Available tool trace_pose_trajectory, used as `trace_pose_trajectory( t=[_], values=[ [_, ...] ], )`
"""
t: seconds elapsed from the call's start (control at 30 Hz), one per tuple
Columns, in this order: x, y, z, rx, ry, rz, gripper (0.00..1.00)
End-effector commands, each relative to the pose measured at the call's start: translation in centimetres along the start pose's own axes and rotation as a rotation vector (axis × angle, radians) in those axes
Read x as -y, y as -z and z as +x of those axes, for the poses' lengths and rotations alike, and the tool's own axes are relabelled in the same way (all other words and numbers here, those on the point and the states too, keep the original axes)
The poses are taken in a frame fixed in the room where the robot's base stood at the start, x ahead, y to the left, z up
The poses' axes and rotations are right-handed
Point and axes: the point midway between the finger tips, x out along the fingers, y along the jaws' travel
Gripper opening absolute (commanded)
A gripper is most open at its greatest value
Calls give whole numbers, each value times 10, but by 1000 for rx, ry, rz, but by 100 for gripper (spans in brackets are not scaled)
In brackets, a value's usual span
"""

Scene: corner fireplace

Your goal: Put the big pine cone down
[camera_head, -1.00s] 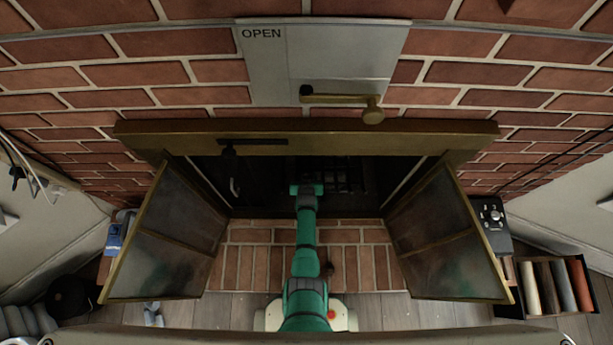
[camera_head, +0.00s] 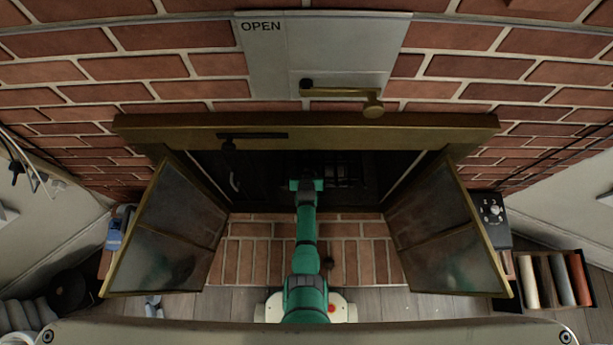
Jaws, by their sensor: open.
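My gripper (camera_head: 306,184) is at the far end of my green arm, inside the dark mouth of the fireplace (camera_head: 260,178). It is open, but its fingers are hard to make out against the black interior. No big pine cone can be made out clearly, in the gripper or near it. A small dark brown thing (camera_head: 327,264) lies on the brick hearth (camera_head: 260,256) just right of my arm. It is partly hidden, and I cannot tell whether it is a pine cone.
Two glass doors stand open, left (camera_head: 165,240) and right (camera_head: 445,240) of my arm. A brass-coloured beam (camera_head: 400,130) crosses above the opening. A metal plate marked OPEN with a handle (camera_head: 340,95) is above. A crate of rolls (camera_head: 550,280) stands right.

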Motion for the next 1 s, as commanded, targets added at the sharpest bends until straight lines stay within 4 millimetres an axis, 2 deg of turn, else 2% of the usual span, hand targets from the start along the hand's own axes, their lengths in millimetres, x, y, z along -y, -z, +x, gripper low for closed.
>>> trace_pose_trajectory(
  t=[0.7, 1.0],
  values=[
    [0, -1, -94, -1, -1, -1, 63],
    [0, -2, -116, -3, 0, -1, 63]
  ],
)
